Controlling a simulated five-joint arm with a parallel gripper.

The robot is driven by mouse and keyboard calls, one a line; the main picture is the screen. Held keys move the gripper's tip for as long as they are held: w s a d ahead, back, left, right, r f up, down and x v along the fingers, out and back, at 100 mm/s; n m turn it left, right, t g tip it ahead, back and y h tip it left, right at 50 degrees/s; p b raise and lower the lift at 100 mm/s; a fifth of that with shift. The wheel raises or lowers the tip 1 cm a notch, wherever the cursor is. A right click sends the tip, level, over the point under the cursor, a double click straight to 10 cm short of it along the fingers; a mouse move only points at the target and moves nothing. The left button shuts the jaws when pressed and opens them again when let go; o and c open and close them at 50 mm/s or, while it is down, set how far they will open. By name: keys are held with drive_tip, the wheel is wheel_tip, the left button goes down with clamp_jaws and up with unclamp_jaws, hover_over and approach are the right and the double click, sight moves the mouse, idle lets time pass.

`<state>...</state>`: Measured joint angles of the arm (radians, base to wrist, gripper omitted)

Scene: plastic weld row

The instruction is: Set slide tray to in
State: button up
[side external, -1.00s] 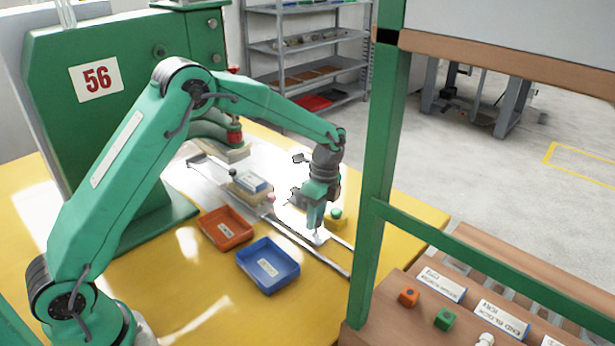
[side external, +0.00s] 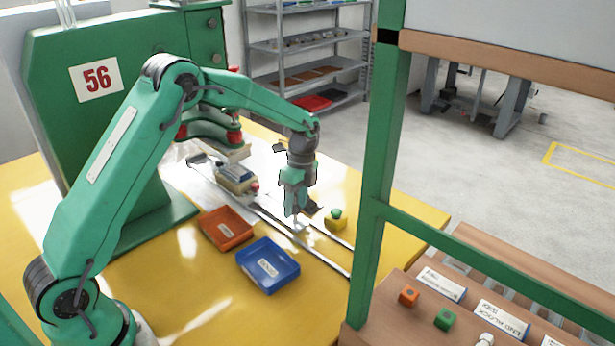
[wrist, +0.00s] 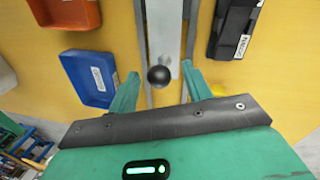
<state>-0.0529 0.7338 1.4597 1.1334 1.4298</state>
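The slide tray shows in the side view as a pale carriage (side external: 236,181) with a label on top, on rails near the foot of the green press. In the wrist view a grey metal strip (wrist: 161,25) ends in a round black knob (wrist: 159,75). My gripper (side external: 297,224) points down over the rails in the side view. In the wrist view my gripper (wrist: 160,70) is open, with the knob between its fingers and a gap visible on both sides. The knob is hidden in the side view.
An orange bin (side external: 227,228) and a blue bin (side external: 268,265) stand beside the rails. A yellow box with a green button (side external: 336,219) stands on the other side. A green post (side external: 370,180) rises at the right. A black labelled unit (wrist: 235,30) shows in the wrist view.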

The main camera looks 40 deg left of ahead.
idle(0.3)
wheel_tip(320, 180, up, 8)
drive_tip(key=w, duration=0.1)
drive_tip(key=shift+w+f, duration=0.2)
idle(0.6)
drive_tip(key=m, duration=0.4)
drive_tip(key=shift+d, duration=0.4)
drive_tip(key=shift+f, duration=0.15)
drive_tip(key=shift+s+a+f, duration=0.1)
drive_tip(key=shift+s+f, duration=0.15)
drive_tip(key=shift+f, duration=1)
drive_tip(key=shift+s+a+f, duration=0.1)
drive_tip(key=shift+s+f, duration=0.2)
drive_tip(key=shift+f, duration=0.95)
drive_tip(key=shift+s+f, duration=0.25)
drive_tip(key=shift+f, duration=1)
clamp_jaws()
drive_tip(key=shift+a, duration=0.1)
